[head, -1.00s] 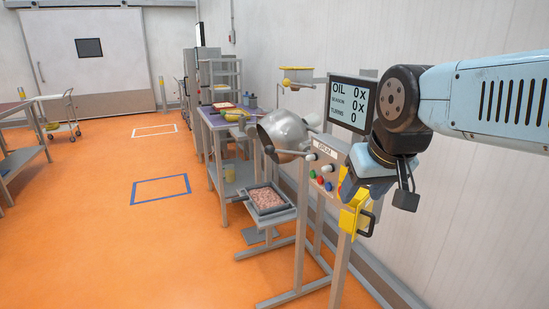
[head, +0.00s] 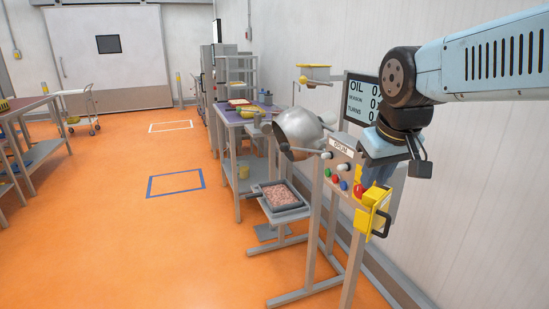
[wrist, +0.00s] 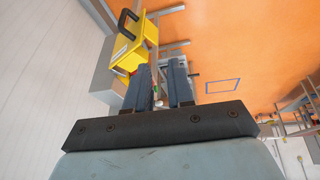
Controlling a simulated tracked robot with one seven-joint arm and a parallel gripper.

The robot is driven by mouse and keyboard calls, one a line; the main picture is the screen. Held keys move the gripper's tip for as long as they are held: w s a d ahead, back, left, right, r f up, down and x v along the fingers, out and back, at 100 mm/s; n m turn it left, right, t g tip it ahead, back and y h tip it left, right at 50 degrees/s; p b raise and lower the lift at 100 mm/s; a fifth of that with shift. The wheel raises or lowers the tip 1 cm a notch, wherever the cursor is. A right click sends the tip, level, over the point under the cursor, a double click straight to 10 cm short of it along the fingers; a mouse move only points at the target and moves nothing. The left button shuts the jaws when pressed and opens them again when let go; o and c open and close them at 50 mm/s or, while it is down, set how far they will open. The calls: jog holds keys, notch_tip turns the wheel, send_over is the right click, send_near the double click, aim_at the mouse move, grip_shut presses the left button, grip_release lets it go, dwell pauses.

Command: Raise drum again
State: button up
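The steel drum (head: 302,130) hangs on its grey stand, tilted with one side toward the tray of meat below. The control panel (head: 345,168) marked DRUM has red, green and blue buttons and a white knob. Whether a finger touches a button is hidden.
A screen (head: 361,100) showing oil, season and turns stands behind my arm. A tray of pink meat (head: 281,196) sits below the drum. A purple-topped table (head: 232,115) stands behind. The orange floor at left is open around a blue rectangle (head: 174,185).

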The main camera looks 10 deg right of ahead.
jog(key=w+n, duration=0.1)
jog(key=w, duration=0.1)
jog(key=w+g, duration=0.1)
jog(key=w, duration=0.2)
jog(key=w+d+n+h, duration=0.1)
jog(key=w, duration=0.1)
jog(key=shift+w+n+g, duration=0.3)
jog(key=shift+g, duration=0.1)
grip_shut()
jog(key=w+a+f+n+g+h, duration=0.2)
jog(key=w+f+n+h, duration=0.2)
jog(key=w, duration=0.8)
jog(key=w+a+f+n+g+h, duration=0.15)
jog(key=w+f+n+h, duration=0.25)
jog(key=w, duration=0.8)
jog(key=w+a+f+n+t+h, duration=0.2)
jog(key=w+a+f, duration=0.3)
jog(key=a, duration=0.3)
jog(key=w+a+f+n+t+h, duration=0.2)
jog(key=w+a+f+n+h, duration=0.2)
jog(key=a, duration=0.3)
jog(key=w+a+f+n+t+h, duration=0.3)
jog(key=w+a+f+n, duration=0.1)
jog(key=a, duration=0.4)
jog(key=shift+w+a+f+n, duration=0.35)
jog(key=shift+w+f+n, duration=0.05)
jog(key=shift+w+f, duration=0.45)
